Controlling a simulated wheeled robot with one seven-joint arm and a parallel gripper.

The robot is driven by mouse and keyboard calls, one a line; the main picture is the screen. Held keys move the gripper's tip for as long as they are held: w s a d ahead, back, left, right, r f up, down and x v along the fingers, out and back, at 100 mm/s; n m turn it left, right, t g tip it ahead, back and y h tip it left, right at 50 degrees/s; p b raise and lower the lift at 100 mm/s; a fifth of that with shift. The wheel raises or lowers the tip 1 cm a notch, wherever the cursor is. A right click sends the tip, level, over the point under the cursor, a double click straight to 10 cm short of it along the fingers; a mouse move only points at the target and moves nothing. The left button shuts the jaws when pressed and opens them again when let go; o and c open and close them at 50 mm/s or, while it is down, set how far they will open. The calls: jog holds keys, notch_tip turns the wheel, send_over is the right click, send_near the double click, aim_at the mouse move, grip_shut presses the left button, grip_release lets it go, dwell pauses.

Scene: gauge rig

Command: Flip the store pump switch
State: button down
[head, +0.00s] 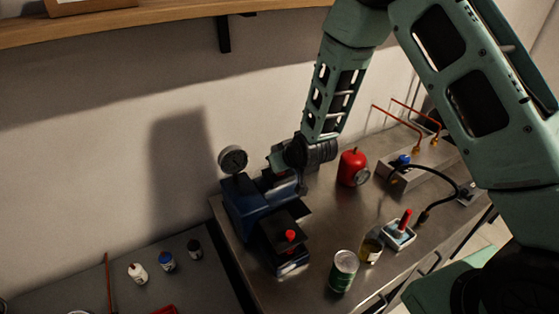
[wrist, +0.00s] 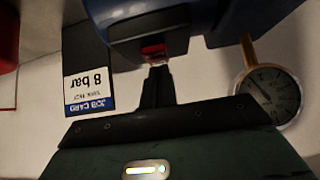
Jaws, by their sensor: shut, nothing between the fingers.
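A blue pump unit (head: 250,207) with a black front part and a red knob (head: 290,236) stands on the metal bench; its blue housing fills the top of the wrist view (wrist: 225,22). A small red switch (wrist: 153,50) sits in a dark housing on it. My gripper (wrist: 158,72) is shut and empty, its tips right at the switch; I cannot tell whether they touch it. In the head view my gripper (head: 277,160) is over the pump's back, and the switch is hidden. A round gauge (head: 233,159) rises beside it, also in the wrist view (wrist: 270,95).
A job card (wrist: 88,85) reading "8 bar" shows upside down behind. A wooden shelf (head: 170,16) hangs above.

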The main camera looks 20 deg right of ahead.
jog(key=shift+f, duration=0.1)
jog(key=shift+w+f+b, duration=0.1)
jog(key=shift+f+b, duration=0.1)
jog(key=shift+b, duration=0.3)
jog(key=shift+r, duration=0.1)
jog(key=shift+w, duration=0.1)
jog(key=shift+w+a, duration=0.15)
jog(key=shift+w, duration=0.5)
jog(key=shift+r, duration=0.15)
